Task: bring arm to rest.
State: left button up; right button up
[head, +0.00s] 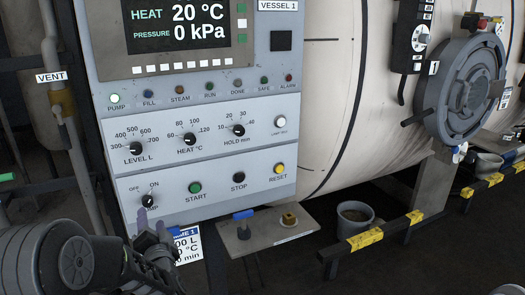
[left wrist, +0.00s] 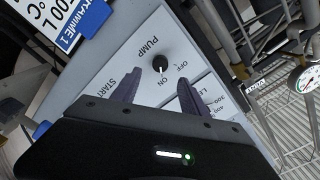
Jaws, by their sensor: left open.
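My left gripper (head: 151,224) is at the lower left of the control panel (head: 222,125), in front of the pump knob (head: 148,201). Its two purple fingers are apart with nothing between them. In the left wrist view, the black pump knob (left wrist: 160,64) shows beyond the open fingertips (left wrist: 156,92), and a gap seems to separate them. The knob's white mark appears to point to ON. The pump lamp (head: 114,98) glows whitish green. My right gripper is not in view.
START (head: 195,188), STOP (head: 239,178) and RESET (head: 279,168) buttons sit right of the knob. A white label card (head: 187,244) hangs below the panel. A small shelf (head: 268,236) juts out at lower right. A vent pipe (head: 62,100) runs along the left.

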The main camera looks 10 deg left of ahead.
pick_arm(q)
jog(key=s+d+f+n+g+h+p, duration=0.1)
jog(key=s+d+f+n+g+h, duration=0.15)
jog(key=d+f, duration=0.5)
jog(key=s+d+f+n+g+h, duration=0.1)
jog(key=s+d+f+h, duration=0.1)
jog(key=d+f+h, duration=0.4)
jog(key=s+d+f+n+g+h+p, duration=0.1)
jog(key=s+d+f+g+h, duration=0.1)
jog(key=d+f, duration=0.7)
jog(key=s+d+f+g+h, duration=0.1)
jog(key=s+d+f+g, duration=0.1)
jog(key=s+d+f, duration=0.2)
jog(key=s+d+f+g+h+p, duration=0.1)
jog(key=s+d+f+g+h, duration=0.1)
jog(key=s, duration=0.9)
jog(key=s+d+f+g+h+p, duration=0.1)
jog(key=s+d+f+g, duration=0.3)
jog(key=s+d+f, duration=0.2)
jog(key=shift+s+d+n, duration=0.45)
jog(key=shift+s+d, duration=0.65)
jog(key=shift+s, duration=0.15)
jog(key=shift+f+h, duration=0.1)
jog(key=shift+h, duration=0.15)
